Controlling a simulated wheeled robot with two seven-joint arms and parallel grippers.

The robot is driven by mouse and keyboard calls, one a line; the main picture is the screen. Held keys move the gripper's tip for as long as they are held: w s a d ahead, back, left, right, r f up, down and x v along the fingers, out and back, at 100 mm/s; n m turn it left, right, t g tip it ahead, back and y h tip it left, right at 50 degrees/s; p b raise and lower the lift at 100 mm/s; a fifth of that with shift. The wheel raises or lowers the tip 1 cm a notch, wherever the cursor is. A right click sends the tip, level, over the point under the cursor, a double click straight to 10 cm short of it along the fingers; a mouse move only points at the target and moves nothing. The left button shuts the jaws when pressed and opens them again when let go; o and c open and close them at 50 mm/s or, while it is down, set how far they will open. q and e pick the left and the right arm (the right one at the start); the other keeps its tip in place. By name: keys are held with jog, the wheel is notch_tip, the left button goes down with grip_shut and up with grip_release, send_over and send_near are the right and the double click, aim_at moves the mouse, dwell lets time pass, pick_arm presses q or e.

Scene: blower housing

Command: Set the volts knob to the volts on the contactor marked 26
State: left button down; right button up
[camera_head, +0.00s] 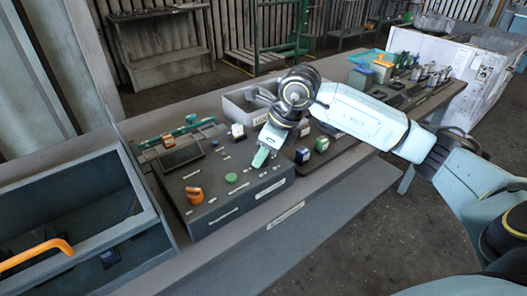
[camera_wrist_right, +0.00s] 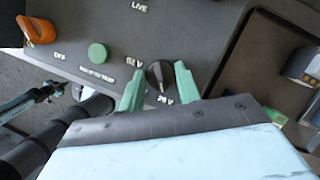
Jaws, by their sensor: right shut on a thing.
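The dark control box (camera_head: 212,176) sits on the bench. In the right wrist view the black volts knob (camera_wrist_right: 158,73) is on its top face, between two volt labels, one above left and one below right. The labels are too blurred to read surely. A pale mark on the knob is toward the lower label. My right gripper (camera_wrist_right: 159,84) has its green fingers on either side of the knob, shut on it. In the head view the right gripper (camera_head: 262,155) hides the knob.
On the box are an orange knob (camera_head: 194,195) and a green button (camera_head: 231,178). A grey bin (camera_head: 240,107) stands behind. An open dark crate with an orange handle (camera_head: 35,252) is at the left. Several small parts (camera_head: 425,75) lie toward the bench's far right.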

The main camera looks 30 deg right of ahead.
pick_arm(q)
jog(key=shift+a, duration=0.1)
pick_arm(e)
jog(key=shift+m, duration=0.3)
pick_arm(q)
jog(key=shift+w, duration=0.15)
pick_arm(e)
jog(key=o, duration=1)
jog(key=shift+c, duration=0.2)
pick_arm(q)
jog(key=shift+d+r+p, duration=0.5)
jog(key=shift+d, duration=0.05)
pick_arm(e)
jog(key=v, duration=1.3)
jog(key=shift+s+r, duration=0.15)
jog(key=shift+r, duration=0.05)
jog(key=shift+s+a, duration=0.1)
